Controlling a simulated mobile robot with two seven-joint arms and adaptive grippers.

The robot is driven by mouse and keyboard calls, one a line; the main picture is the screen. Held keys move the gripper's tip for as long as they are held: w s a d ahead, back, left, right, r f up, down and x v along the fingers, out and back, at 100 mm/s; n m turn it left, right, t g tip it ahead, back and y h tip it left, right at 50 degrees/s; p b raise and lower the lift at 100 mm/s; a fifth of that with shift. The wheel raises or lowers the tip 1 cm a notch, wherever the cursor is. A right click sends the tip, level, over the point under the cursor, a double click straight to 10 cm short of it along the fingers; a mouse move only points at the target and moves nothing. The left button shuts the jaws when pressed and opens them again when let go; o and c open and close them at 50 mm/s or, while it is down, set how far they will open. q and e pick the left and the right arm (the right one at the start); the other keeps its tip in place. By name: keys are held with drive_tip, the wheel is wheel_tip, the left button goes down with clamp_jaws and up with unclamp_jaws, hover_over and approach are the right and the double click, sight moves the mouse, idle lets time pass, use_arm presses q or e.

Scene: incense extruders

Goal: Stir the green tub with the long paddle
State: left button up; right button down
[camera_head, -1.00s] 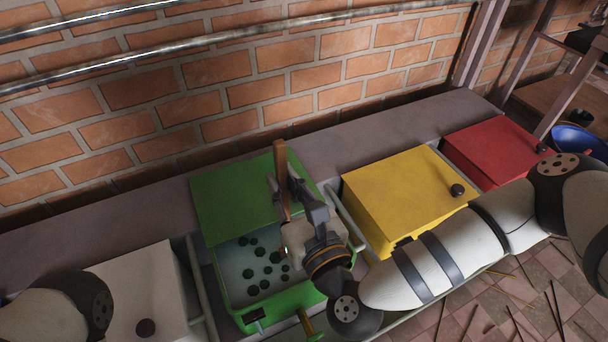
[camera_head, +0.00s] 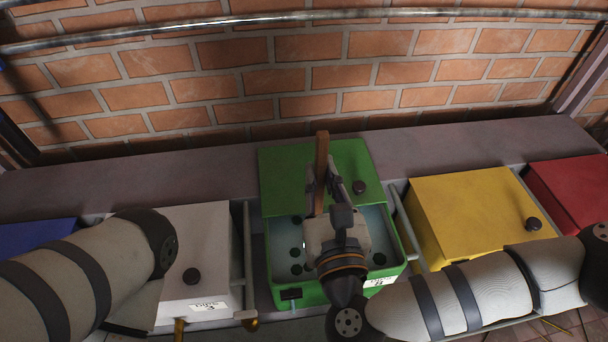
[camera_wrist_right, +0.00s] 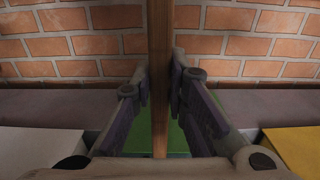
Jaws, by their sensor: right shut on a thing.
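The green tub (camera_head: 312,296) stands in the middle of the head view. A green lid (camera_head: 285,182) covers its back part, and its open front shows pale liquid with several dark green lumps. My right gripper (camera_head: 322,190) is over the tub and shut on the long wooden paddle (camera_head: 322,160), which stands about upright. In the right wrist view, the paddle (camera_wrist_right: 160,50) runs between the two fingers (camera_wrist_right: 160,88). The paddle's lower end is hidden behind the gripper, so I cannot tell if it touches the liquid.
A white box (camera_head: 205,240) stands left of the tub, a blue one (camera_head: 35,234) farther left. A yellow box (camera_head: 465,215) and a red one (camera_head: 570,190) stand right. A brick wall (camera_head: 300,80) with metal pipes rises behind. My left arm extends over the white box's left side.

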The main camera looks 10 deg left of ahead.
drive_tip(key=w+d, duration=0.3)
drive_tip(key=d, duration=0.7)
drive_tip(key=shift+w+d, duration=0.15)
drive_tip(key=shift+w, duration=0.05)
drive_tip(key=s+a+b, duration=0.1)
drive_tip(key=s+a, duration=0.3)
drive_tip(key=a, duration=0.9)
drive_tip(key=shift+s+a, duration=0.2)
drive_tip(key=w+d, duration=0.4)
drive_tip(key=d, duration=0.9)
drive_tip(key=shift+w+d, duration=0.2)
drive_tip(key=shift+a, duration=0.1)
